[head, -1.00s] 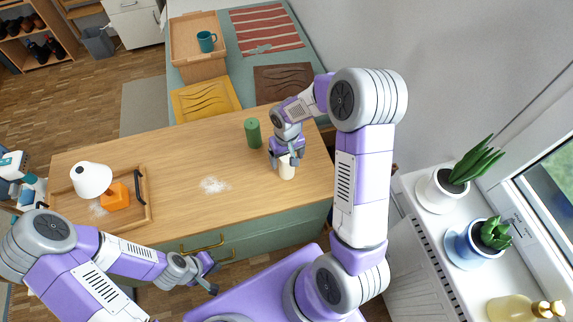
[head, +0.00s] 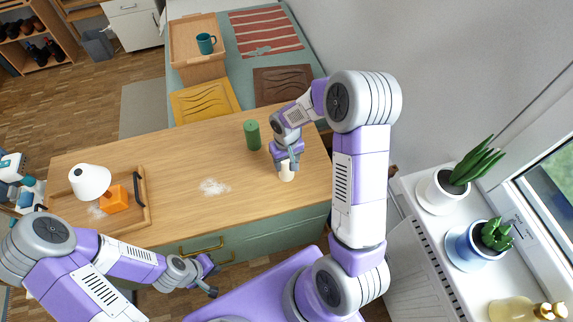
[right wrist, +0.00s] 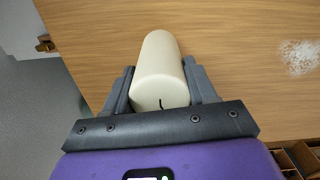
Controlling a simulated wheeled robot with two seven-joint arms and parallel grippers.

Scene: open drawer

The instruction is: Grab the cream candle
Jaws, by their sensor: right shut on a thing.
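The cream candle (head: 286,174) stands on the wooden dresser top at its right part, partly hidden by my right gripper in the head view. In the right wrist view the candle (right wrist: 158,70) lies between both fingers, its wick end toward the palm. My right gripper (head: 286,164) is shut on the candle from above; its fingers (right wrist: 160,88) press both sides. My left gripper (head: 212,280) hangs in front of the dresser, away from the candle. Whether its fingers are open is unclear.
A green candle (head: 252,135) stands close behind and left of my right gripper. White powder (head: 214,187) lies mid-dresser. Brass handles (head: 201,245) are on the front.

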